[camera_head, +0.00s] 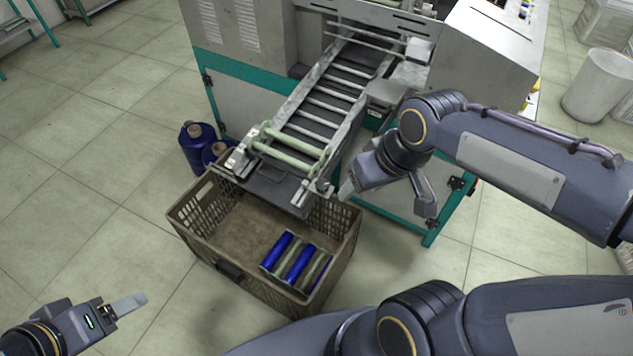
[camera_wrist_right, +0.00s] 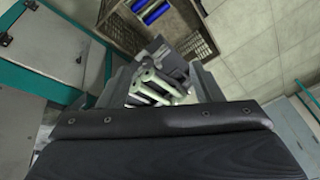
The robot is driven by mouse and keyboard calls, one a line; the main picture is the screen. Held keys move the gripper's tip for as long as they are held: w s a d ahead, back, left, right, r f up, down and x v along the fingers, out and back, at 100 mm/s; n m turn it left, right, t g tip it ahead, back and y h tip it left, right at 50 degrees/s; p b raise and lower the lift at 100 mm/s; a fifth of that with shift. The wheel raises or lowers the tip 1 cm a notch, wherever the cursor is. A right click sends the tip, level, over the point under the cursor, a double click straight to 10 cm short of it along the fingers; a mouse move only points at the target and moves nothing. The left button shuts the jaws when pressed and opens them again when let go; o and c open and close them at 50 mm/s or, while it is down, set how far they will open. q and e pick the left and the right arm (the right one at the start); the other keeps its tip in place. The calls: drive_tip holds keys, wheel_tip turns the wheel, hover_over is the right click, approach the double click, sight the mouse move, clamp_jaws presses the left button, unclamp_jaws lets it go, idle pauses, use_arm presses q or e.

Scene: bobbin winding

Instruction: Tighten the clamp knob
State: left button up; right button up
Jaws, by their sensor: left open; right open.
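The roller chute (camera_head: 318,108) slopes down from the machine to the crate. Small metal fittings (camera_head: 318,190) sit at its lower right corner, but I cannot make out which one is the clamp knob. My right gripper (camera_head: 388,203) is open and empty, just right of that corner, with one finger close to the fittings and the other farther right. In the right wrist view the chute's pale green end rollers (camera_wrist_right: 158,86) show between the grey fingers, partly hidden by the gripper body. My left gripper (camera_head: 100,308) is open and empty at the lower left, away from the chute.
A brown plastic crate (camera_head: 205,235) stands under the chute's end, with several blue and pale bobbins (camera_head: 297,262) inside. Blue spools (camera_head: 197,145) stand left of the chute. The machine's teal frame (camera_head: 437,225) is beside my right gripper.

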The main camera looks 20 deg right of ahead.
drive_tip(key=w+f+n+g+h+b, duration=0.25)
drive_tip(key=w+f, duration=0.25)
drive_tip(key=w, duration=0.4)
drive_tip(key=n+h, duration=0.2)
drive_tip(key=n, duration=0.1)
approach(322, 184)
drive_tip(key=shift+d+f+m+y+b, duration=0.25)
drive_tip(key=shift+d+f+b, duration=0.05)
drive_tip(key=shift+d+f, duration=0.1)
drive_tip(key=f, duration=0.5)
drive_tip(key=d+f, duration=0.1)
drive_tip(key=f, duration=0.1)
drive_tip(key=shift+w+d+f, duration=0.1)
drive_tip(key=shift+w+f, duration=0.25)
drive_tip(key=shift+w, duration=0.05)
drive_tip(key=c, duration=1)
drive_tip(key=shift+b, duration=0.35)
